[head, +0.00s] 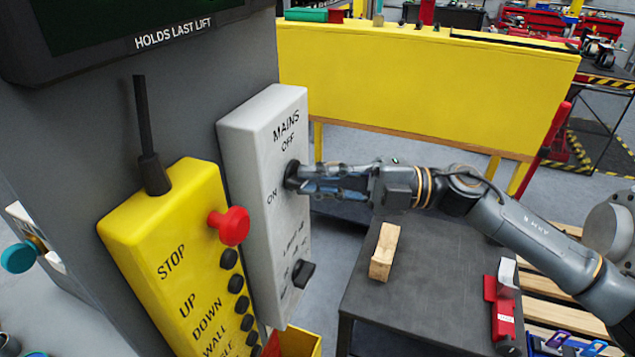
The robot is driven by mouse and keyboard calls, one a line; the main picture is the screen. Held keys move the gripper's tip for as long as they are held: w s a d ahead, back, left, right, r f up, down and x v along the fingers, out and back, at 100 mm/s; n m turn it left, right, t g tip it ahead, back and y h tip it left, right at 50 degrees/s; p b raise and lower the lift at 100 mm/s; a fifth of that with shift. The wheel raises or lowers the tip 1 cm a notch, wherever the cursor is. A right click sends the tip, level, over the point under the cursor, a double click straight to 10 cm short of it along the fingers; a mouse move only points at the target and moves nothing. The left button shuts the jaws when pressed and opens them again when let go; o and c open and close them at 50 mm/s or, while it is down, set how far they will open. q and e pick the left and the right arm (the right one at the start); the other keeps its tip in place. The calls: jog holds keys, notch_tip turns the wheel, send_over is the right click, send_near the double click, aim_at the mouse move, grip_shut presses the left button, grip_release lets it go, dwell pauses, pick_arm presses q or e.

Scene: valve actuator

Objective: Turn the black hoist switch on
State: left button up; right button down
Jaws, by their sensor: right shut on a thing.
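A light grey switch box (245,150) is fixed to the grey column in the head view. Its upper part reads MAINS, OFF and ON, with a black rotary switch (291,172) beside these words. My right gripper (300,178) reaches in from the right and is shut on this upper black switch. The fingers cover much of it, so its angle is hard to tell. A second black switch (303,273) sits lower on the same box, below small lettering that I cannot read surely. My left gripper is not in view.
A yellow pendant (150,235) with a red stop button (230,226) and several black buttons is close left of the box. A dark table (400,310) with a wooden block (384,252) stands below my right arm. A yellow panel (420,85) is behind.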

jog(key=shift+n+h, duration=0.4)
jog(key=shift+n, duration=0.6)
jog(key=c, duration=1.4)
grip_release()
jog(key=shift+o, duration=0.2)
jog(key=d, duration=1.2)
